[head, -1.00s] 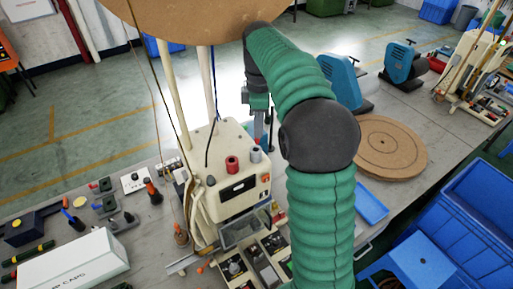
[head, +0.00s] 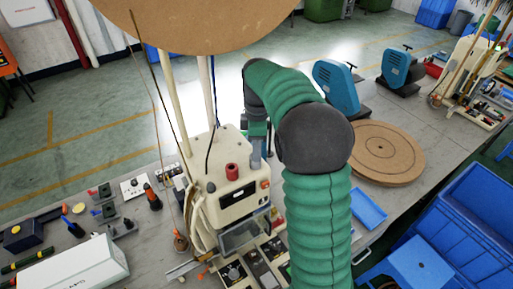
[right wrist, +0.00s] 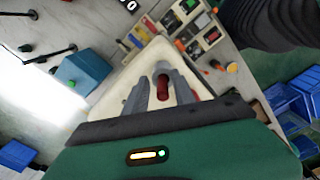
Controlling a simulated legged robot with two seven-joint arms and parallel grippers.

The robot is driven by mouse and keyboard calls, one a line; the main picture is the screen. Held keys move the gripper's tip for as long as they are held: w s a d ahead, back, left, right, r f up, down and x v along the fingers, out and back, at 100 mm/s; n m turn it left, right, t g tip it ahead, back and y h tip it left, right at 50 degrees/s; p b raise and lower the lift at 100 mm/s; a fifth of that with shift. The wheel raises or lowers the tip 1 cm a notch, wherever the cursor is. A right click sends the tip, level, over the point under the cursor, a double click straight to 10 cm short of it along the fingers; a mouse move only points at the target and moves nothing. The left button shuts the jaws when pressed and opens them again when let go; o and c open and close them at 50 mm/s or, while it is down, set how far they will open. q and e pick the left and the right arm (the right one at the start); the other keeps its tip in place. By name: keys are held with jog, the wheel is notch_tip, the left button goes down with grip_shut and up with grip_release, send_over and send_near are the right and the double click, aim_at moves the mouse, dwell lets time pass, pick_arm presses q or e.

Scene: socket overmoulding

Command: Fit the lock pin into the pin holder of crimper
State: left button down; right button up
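The crimper is the cream machine (head: 240,197) on the bench; its pale top also shows in the right wrist view (right wrist: 110,97). A red cylinder (head: 232,172) stands upright on its top. My right gripper (head: 256,160) points down over the crimper's top, right of the red cylinder. In the right wrist view its two grey fingers (right wrist: 162,92) are apart, with a red cylinder (right wrist: 163,86) and a small grey rounded piece (right wrist: 162,68) showing between them. I cannot tell whether the fingers touch either one, or which is the lock pin. My left gripper is out of view.
A large brown disc (head: 195,18) hangs above the crimper. Blue machines (head: 338,85) and a round brown board (head: 383,152) stand to the right. Small tools and a white box (head: 75,272) lie left. Blue bins (head: 455,235) are at the lower right.

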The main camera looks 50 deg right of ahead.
jog(key=shift+a, duration=0.15)
jog(key=shift+r, duration=0.4)
notch_tip(320, 180, up, 11)
jog(key=shift+s+r+b, duration=0.1)
jog(key=shift+r+b, duration=0.1)
jog(key=shift+b, duration=0.25)
